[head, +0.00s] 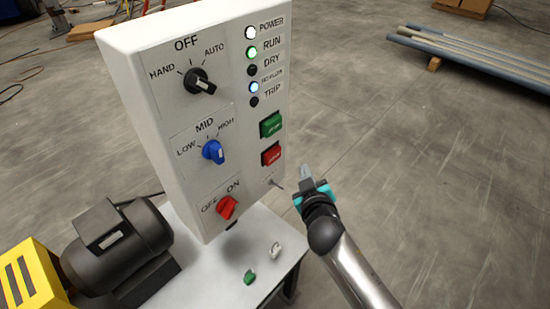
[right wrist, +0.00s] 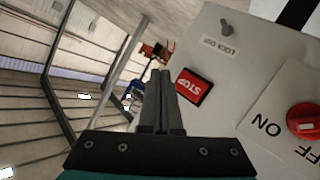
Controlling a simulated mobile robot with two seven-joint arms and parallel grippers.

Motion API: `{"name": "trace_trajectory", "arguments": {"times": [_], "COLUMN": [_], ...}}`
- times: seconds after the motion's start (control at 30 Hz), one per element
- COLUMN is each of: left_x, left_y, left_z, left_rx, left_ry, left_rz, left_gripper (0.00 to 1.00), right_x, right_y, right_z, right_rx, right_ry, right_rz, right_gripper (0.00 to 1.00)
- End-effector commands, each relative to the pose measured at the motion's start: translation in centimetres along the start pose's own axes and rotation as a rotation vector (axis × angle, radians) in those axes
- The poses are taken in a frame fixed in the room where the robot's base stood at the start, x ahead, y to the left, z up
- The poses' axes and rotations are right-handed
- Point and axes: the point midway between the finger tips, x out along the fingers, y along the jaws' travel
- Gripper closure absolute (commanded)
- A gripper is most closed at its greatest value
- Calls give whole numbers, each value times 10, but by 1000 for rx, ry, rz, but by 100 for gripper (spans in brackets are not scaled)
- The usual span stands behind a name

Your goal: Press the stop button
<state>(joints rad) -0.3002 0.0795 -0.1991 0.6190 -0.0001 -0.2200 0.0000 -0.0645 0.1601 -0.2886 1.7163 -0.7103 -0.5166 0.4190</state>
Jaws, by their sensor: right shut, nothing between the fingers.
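The red stop button (head: 271,154) sits on the right part of the white control panel (head: 150,120), just below a green button (head: 270,125). In the right wrist view the stop button (right wrist: 194,86) shows upside-down "STOP" lettering. My right gripper (head: 306,174) is shut and empty, to the right of the panel and a little below the stop button. In the right wrist view its fingertips (right wrist: 160,74) appear just left of the button; I cannot tell the gap in depth. My left gripper is not in view.
A small metal toggle (head: 276,183) sticks out below the stop button. A red OFF/ON knob (head: 228,207), blue knob (head: 213,152) and black knob (head: 199,81) are on the panel. A dark motor (head: 115,245) stands at left.

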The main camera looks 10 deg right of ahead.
Motion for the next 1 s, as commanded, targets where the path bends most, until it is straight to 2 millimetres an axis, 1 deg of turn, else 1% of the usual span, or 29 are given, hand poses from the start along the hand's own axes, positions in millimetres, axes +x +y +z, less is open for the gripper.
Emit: {"name": "trace_trajectory", "arguments": {"times": [0.03,0.2,0.4,1.0], "left_x": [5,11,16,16], "left_y": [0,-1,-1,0], "left_z": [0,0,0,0], "left_rx": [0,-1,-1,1], "left_ry": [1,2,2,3], "left_rz": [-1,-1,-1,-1], "left_gripper": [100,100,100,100], "right_x": [7,22,33,35], "right_y": [-5,-16,-24,-26], "right_z": [-3,-14,-23,-26], "right_rx": [1,1,0,-1], "right_ry": [3,1,0,0], "right_rz": [0,0,1,0], "right_gripper": [100,100,100,100]}}
